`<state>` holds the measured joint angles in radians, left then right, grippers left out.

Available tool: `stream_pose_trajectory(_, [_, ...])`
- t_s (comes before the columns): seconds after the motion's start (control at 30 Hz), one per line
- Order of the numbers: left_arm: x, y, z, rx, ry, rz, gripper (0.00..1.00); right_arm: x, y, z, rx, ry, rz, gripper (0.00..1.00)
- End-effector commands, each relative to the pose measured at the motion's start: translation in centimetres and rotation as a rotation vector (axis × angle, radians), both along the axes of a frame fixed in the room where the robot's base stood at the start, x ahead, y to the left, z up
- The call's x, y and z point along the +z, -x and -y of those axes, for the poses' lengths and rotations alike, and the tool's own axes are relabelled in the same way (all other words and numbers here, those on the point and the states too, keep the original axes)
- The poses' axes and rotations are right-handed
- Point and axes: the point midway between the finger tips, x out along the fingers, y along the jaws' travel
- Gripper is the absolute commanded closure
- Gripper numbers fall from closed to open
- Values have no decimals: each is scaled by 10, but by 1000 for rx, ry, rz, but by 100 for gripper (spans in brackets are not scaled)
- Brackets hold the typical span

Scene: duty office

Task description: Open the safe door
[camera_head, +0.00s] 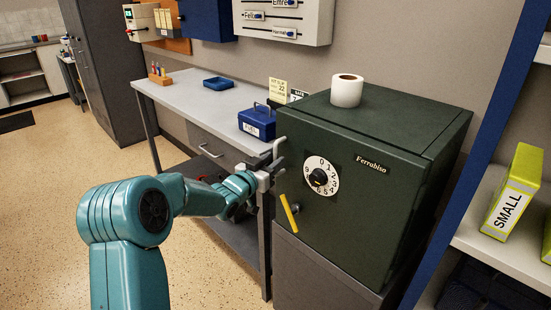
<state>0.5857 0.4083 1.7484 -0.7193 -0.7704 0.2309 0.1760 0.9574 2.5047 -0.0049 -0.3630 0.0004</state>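The dark green safe (352,235) stands on a grey cabinet, its door flush and looking shut. A white number dial (334,176) with a black knob (318,177) is on its front, beside the name Ferrabiso. A yellow lever handle (289,213) slants down below and left of the dial, on a dark hub. My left gripper (277,163) is at the left edge of the safe's front, above and left of the handle. Its fingers look spread apart with nothing between them, and it appears clear of the handle. My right gripper is out of view.
A toilet roll (346,90) stands on the safe. Left of it, a grey desk (205,97) holds a blue cash box (257,122) and a blue tray (218,83). A blue-edged shelf (507,247) with a yellow SMALL box (515,191) stands close on the right.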

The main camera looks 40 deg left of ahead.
Motion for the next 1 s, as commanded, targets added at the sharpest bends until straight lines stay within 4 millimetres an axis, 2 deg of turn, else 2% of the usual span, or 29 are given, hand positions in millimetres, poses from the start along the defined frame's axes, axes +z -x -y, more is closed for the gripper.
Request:
stream_pose_trajectory(0.2, [0,-17,-2,1,0,0,66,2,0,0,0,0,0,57])
stream_pose_trajectory(0.47, [0,-18,-2,1,0,0,66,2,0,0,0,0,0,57])
stream_pose_trajectory(0.5, [0,-18,-2,1,0,0,79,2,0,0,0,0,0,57])
stream_pose_trajectory(0.57, [0,-18,-2,1,0,0,98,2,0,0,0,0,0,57])
stream_pose_trajectory(1.0, [-1,-15,-4,9,2,0,100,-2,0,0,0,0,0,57])
